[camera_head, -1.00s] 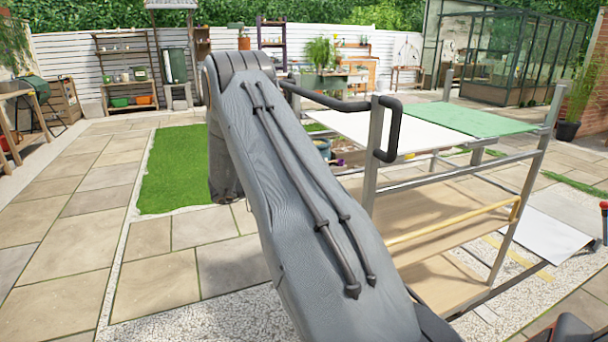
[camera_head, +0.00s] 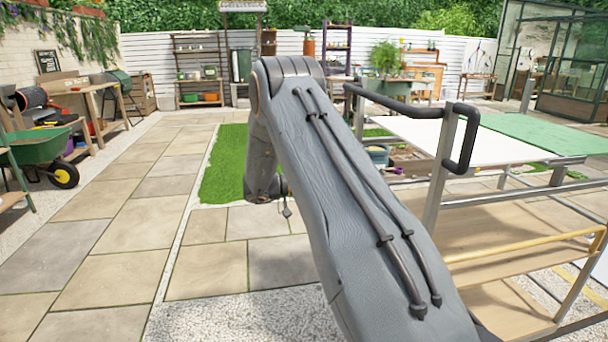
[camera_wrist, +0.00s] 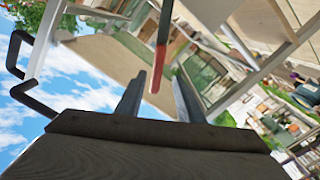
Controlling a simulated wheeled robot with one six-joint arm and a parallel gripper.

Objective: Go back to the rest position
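My arm (camera_head: 350,180) rises from the lower right and bends at its top in the head view, with its far part hanging down over the grass edge. My gripper (camera_wrist: 158,98) shows in the wrist view with its two fingers apart. A rod with a red end (camera_wrist: 158,68) shows in the gap between the fingers, with space on both sides of it. I cannot tell how far beyond the fingers it is. The fingers do not show clearly in the head view.
A metal-framed cart (camera_head: 437,180) with a white top panel (camera_head: 450,130), a green panel (camera_head: 545,135) and wooden shelves stands close on the right. A green wheelbarrow (camera_head: 40,146) stands at the left. Paving (camera_head: 130,215) is clear on the left; benches line the back fence.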

